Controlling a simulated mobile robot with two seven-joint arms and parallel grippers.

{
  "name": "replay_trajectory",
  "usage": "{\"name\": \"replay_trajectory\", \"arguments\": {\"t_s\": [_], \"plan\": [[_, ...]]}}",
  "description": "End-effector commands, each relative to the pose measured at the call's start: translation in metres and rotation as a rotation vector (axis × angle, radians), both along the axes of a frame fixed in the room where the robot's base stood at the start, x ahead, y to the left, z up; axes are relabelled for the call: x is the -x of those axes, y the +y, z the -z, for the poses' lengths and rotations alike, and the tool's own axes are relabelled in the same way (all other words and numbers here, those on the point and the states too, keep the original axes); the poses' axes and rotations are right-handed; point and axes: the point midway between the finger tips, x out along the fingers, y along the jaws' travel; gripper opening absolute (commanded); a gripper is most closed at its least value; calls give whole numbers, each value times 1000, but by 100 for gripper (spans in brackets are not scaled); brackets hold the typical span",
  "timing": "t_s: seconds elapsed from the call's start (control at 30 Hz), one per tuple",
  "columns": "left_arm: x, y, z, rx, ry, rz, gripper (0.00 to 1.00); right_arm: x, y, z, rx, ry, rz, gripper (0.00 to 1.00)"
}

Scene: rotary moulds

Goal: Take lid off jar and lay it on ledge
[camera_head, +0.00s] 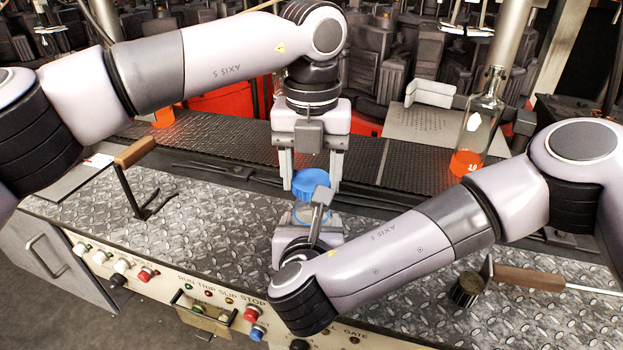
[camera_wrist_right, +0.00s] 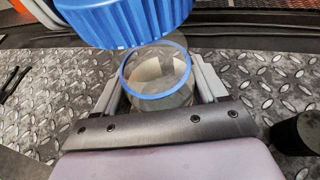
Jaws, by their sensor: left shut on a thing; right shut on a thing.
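The blue ribbed lid (camera_head: 311,183) is between the fingers of my left gripper (camera_head: 311,175), which comes down from above and is shut on it. In the right wrist view the lid (camera_wrist_right: 125,18) is off the jar, above its mouth and to the far side. The clear jar (camera_wrist_right: 160,78) has a blue ring around its open mouth and stands between the fingers of my right gripper (camera_wrist_right: 158,92), which is shut on it. In the head view my right arm partly hides the jar (camera_head: 309,212). A dark ribbed ledge (camera_head: 225,142) runs behind the diamond-plate bench.
A clear bottle with orange contents (camera_head: 478,130) stands at the back right. A scraper with a wooden handle (camera_head: 135,152) is at left; another wooden-handled tool (camera_head: 528,278) and a dark cup (camera_head: 467,288) are at right. A button panel (camera_head: 190,290) lines the front. Bare diamond plate (camera_head: 215,210) lies left of the jar.

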Motion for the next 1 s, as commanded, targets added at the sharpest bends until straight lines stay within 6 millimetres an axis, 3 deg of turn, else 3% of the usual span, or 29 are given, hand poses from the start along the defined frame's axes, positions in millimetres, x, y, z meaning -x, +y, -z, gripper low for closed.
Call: {"name": "replay_trajectory", "arguments": {"t_s": [0.17,0.37,0.4,0.47,0.77,1.0], "plan": [[0,-1,-21,0,-2,0,22,0,-1,1,1,1,2,0],[0,0,-23,0,0,0,22,0,-1,1,1,1,2,0],[0,0,-23,0,0,0,22,0,-1,1,1,1,2,78],[0,0,-23,0,0,0,22,0,-1,1,1,1,2,98],[0,0,-23,-1,0,0,22,2,0,-1,0,0,1,100],[0,0,-22,-1,0,0,22,33,2,-13,0,1,-3,100]]}}
